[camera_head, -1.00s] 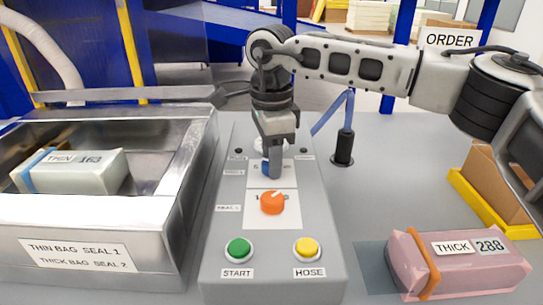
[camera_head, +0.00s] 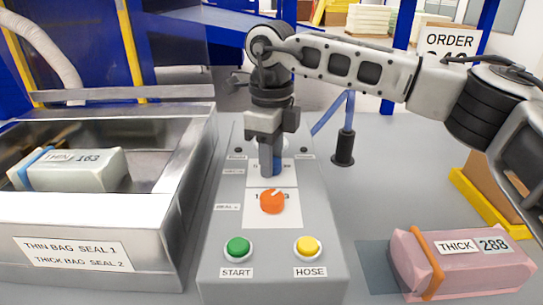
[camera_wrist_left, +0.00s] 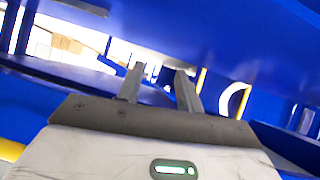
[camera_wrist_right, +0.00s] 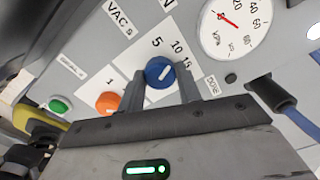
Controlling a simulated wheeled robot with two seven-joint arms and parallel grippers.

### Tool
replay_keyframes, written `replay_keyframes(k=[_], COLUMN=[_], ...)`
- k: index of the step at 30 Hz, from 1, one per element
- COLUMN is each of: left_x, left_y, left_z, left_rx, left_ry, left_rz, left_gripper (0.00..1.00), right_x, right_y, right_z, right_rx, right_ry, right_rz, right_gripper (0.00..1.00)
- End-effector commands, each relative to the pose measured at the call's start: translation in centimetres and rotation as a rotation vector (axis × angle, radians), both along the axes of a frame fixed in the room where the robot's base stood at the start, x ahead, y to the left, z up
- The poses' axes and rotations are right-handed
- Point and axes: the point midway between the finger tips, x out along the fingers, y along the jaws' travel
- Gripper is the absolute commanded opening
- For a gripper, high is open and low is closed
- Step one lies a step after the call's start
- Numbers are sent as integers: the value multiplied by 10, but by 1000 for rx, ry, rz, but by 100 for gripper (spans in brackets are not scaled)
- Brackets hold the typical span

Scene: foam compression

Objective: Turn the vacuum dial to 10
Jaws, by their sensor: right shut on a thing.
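The blue vacuum dial (camera_wrist_right: 159,73) sits on the control panel (camera_head: 222,260). My right gripper (camera_wrist_right: 160,84) is shut on the dial, one finger on each side. In the head view the right gripper (camera_head: 270,170) comes down from above and hides most of the dial. My left gripper (camera_wrist_left: 160,75) shows only in its own wrist view, with its two fingers apart and nothing between them.
An orange seal dial (camera_head: 272,201), a green START button (camera_head: 238,248) and a yellow HOSE button (camera_head: 307,247) are nearer on the panel. A gauge (camera_wrist_right: 235,25) is beside the dial. A steel chamber (camera_head: 185,190) holds a thin bag (camera_head: 85,172); a pink thick bag (camera_head: 460,262) lies right.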

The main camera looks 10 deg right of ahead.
Motion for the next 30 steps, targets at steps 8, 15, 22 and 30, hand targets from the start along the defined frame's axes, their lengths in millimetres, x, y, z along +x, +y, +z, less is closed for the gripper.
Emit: replay_keyframes(k=[8, 15, 22, 30], left_x=[-1, -1, -1, -1], left_y=[0, 0, 0, 0], left_z=[-1, -2, -2, -3], left_rx=[-2, -2, -3, -3], left_ry=[3, 4, 5, 5], left_rz=[1, 2, 2, 2], left_gripper=[36, 36, 36, 36], right_x=[0, 0, 0, 0], right_y=[0, 0, 0, 0], right_z=[1, 1, 1, 1], right_rx=[0, 0, 0, 0], right_ry=[-2, -2, -2, -1], right_rz=[-53, -55, -55, -54], right_gripper=[11, 11, 56, 56])
